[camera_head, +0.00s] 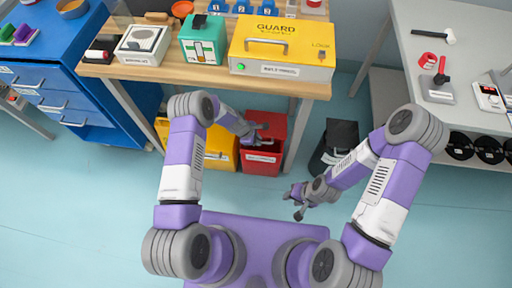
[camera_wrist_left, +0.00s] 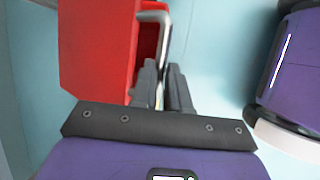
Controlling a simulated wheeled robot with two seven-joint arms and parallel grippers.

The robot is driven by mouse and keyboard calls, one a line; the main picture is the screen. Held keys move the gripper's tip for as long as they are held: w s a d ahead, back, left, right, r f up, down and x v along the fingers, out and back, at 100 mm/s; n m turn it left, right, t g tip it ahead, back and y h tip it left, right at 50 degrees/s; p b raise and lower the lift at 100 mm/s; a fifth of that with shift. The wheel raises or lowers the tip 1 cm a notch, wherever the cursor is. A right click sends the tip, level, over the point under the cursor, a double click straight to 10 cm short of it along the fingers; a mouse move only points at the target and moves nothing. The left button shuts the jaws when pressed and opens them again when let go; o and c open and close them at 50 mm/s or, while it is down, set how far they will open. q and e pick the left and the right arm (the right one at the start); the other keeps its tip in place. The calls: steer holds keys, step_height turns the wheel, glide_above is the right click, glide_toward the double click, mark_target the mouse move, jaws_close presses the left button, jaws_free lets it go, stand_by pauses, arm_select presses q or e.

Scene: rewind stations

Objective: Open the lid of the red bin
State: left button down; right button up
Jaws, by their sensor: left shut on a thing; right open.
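The red bin (camera_head: 260,163) stands on the floor under the front of the wooden bench, with a pale label on its front. Its red lid (camera_head: 268,119) shows behind my left gripper (camera_head: 258,134). In the left wrist view, the lid (camera_wrist_left: 97,45) fills the upper left, and a silver bar handle (camera_wrist_left: 152,17) runs down to my left fingers (camera_wrist_left: 162,90). They are shut on this handle. A darker red strip shows beside the lid; how far the lid is raised I cannot tell. My right gripper (camera_head: 297,203) is open and empty above the floor, right of the bin.
A yellow bin (camera_head: 220,150) stands left of the red bin and a black bin (camera_head: 338,140) to its right. The wooden bench (camera_head: 190,76) overhangs behind, with a yellow guard box (camera_head: 283,45) on top. The floor in front is clear.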

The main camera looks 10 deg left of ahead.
arm_select(q)
steer(key=w+r, duration=0.3)
steer(key=w, duration=0.1)
steer(key=shift+r, duration=0.4)
steer(key=c, duration=1.5)
jaws_free()
steer(key=shift+c, duration=0.2)
steer(key=o, duration=0.4)
steer(key=shift+w+f, duration=0.15)
steer(key=shift+f, duration=0.1)
steer(key=s+a+r+p, duration=0.1)
steer(key=s+a, duration=0.1)
steer(key=a, duration=0.2)
steer(key=s+a+r+p, duration=0.1)
steer(key=s+a+r, duration=0.1)
steer(key=a, duration=0.2)
steer(key=s+a+r+p, duration=0.1)
steer(key=s+a, duration=0.1)
steer(key=a, duration=0.2)
steer(key=shift+s+a+r, duration=0.25)
steer(key=shift+a+r, duration=0.05)
steer(key=shift+a, duration=0.05)
